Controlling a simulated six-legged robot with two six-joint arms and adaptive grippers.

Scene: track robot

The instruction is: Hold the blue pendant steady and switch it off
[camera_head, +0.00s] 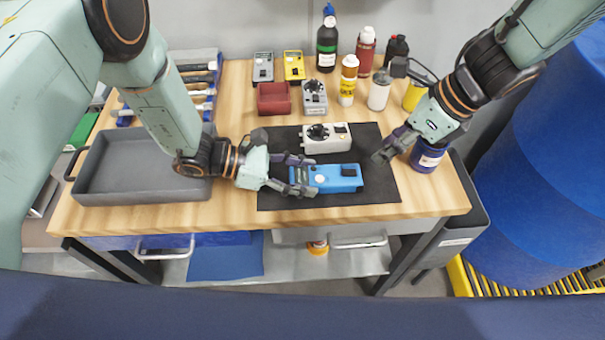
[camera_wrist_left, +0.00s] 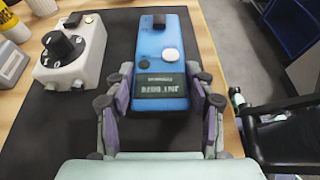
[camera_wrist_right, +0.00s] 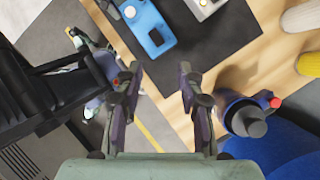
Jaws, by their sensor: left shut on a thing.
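The blue pendant (camera_head: 342,177) lies on the dark mat (camera_head: 380,190), long side roughly left to right. In the left wrist view the blue pendant (camera_wrist_left: 163,38) shows a white round button, a dark label and a small black part at its far end. My left gripper (camera_head: 310,176) is shut on its left end, one finger on each long side. My right gripper (camera_head: 382,155) is open and empty, above the mat's right side, apart from the pendant. In the right wrist view the pendant (camera_wrist_right: 147,22) is beyond the open fingers; the switch's setting cannot be read.
A white pendant with a black knob (camera_head: 326,138) lies just behind the blue one. A dark blue jar (camera_head: 428,158) stands close to my right gripper. A grey tray (camera_head: 140,190) is at the left. Bottles, small devices and a red bin (camera_head: 274,98) line the back.

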